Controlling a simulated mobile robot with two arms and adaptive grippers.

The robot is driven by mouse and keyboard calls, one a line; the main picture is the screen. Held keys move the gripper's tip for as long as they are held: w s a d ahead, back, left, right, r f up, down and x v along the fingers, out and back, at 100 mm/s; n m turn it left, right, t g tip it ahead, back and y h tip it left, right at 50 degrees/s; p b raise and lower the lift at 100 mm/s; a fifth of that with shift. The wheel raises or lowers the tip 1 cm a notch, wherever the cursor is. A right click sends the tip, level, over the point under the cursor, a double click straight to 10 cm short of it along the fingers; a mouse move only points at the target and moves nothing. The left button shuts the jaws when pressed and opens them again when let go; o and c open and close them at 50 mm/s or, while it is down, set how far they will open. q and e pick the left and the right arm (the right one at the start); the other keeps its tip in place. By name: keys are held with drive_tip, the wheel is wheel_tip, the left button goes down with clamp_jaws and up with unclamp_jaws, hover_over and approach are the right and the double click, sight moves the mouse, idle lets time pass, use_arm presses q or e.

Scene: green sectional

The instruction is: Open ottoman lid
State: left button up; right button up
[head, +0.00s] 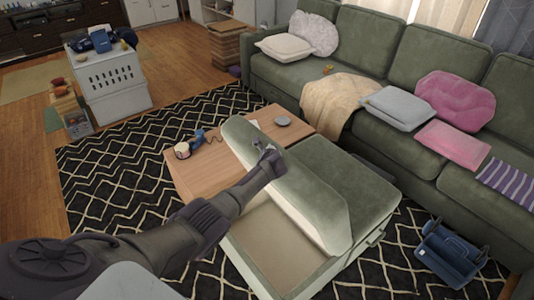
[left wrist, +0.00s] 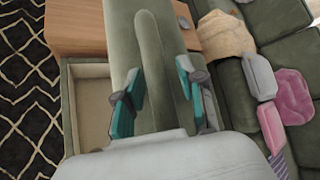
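The green ottoman (head: 355,180) stands beside a wooden-topped section. Its padded lid (head: 310,205) is raised and tilted, showing the pale hollow storage space (head: 275,245) beneath. The lid also shows in the left wrist view (left wrist: 152,50), with the open storage space (left wrist: 90,110) on its left. My left gripper (head: 268,152) is at the lid's upper part. In the left wrist view its teal fingers (left wrist: 160,95) are spread apart, with the lid's edge running between them; firm contact cannot be told. My right gripper is not in view.
The green sectional sofa (head: 390,125) with cushions and a beige throw stands behind and right. The wooden top (head: 200,165) holds small items. A blue caddy (head: 448,255) is on the floor at right. The patterned rug (head: 110,185) is clear at left.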

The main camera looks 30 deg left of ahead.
use_arm(q)
drive_tip(key=shift+a, duration=0.1)
drive_tip(key=shift+s, duration=0.15)
drive_tip(key=shift+s+d+r, duration=0.35)
drive_tip(key=shift+s, duration=0.05)
drive_tip(key=v, duration=1)
drive_tip(key=shift+s+d+r, duration=0.15)
drive_tip(key=shift+s+d, duration=0.05)
